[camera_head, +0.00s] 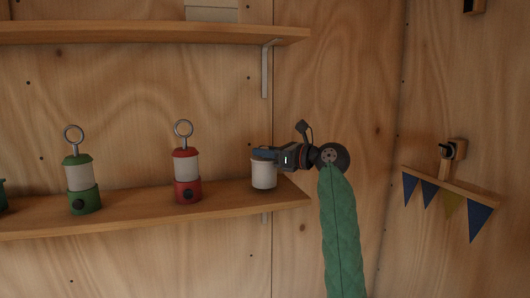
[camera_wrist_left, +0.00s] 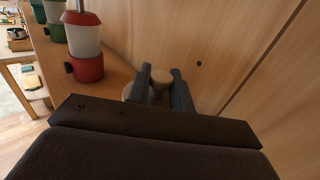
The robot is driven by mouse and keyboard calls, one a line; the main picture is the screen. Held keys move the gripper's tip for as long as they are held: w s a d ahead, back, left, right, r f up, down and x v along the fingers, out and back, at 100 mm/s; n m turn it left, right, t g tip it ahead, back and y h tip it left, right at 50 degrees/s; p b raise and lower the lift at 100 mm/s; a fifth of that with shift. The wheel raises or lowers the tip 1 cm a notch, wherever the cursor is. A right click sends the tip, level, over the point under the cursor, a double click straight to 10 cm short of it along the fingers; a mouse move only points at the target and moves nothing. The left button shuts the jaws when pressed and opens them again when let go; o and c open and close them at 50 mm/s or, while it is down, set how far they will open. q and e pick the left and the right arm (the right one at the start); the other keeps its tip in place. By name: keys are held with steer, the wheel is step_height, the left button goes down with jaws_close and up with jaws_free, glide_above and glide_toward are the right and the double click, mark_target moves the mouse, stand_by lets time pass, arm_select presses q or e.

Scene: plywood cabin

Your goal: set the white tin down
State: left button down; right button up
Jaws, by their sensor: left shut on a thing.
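The white tin (camera_head: 263,175) is upright at the right end of the lower shelf (camera_head: 130,215). My left gripper (camera_head: 265,153) reaches in from the right and is shut on the tin near its top. In the left wrist view, the tin (camera_wrist_left: 160,88) shows between the two dark fingers of my left gripper (camera_wrist_left: 160,82), in shade. The tin's base is at or just above the shelf board; I cannot tell whether it touches. My right gripper is not in view.
A red lantern (camera_head: 186,177) stands on the shelf left of the tin, with a gap between. A green lantern (camera_head: 82,185) stands farther left. An upper shelf (camera_head: 150,32) runs above. Blue and yellow pennants (camera_head: 427,193) hang on the right wall.

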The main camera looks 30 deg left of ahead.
arm_select(q)
steer(key=shift+f, duration=0.6)
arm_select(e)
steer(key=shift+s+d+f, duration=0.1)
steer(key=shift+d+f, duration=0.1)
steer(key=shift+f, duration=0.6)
arm_select(q)
steer(key=shift+f, duration=0.15)
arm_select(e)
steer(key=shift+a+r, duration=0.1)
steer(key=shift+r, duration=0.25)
arm_select(q)
steer(key=c, duration=1.3)
jaws_free()
steer(key=shift+o, duration=0.2)
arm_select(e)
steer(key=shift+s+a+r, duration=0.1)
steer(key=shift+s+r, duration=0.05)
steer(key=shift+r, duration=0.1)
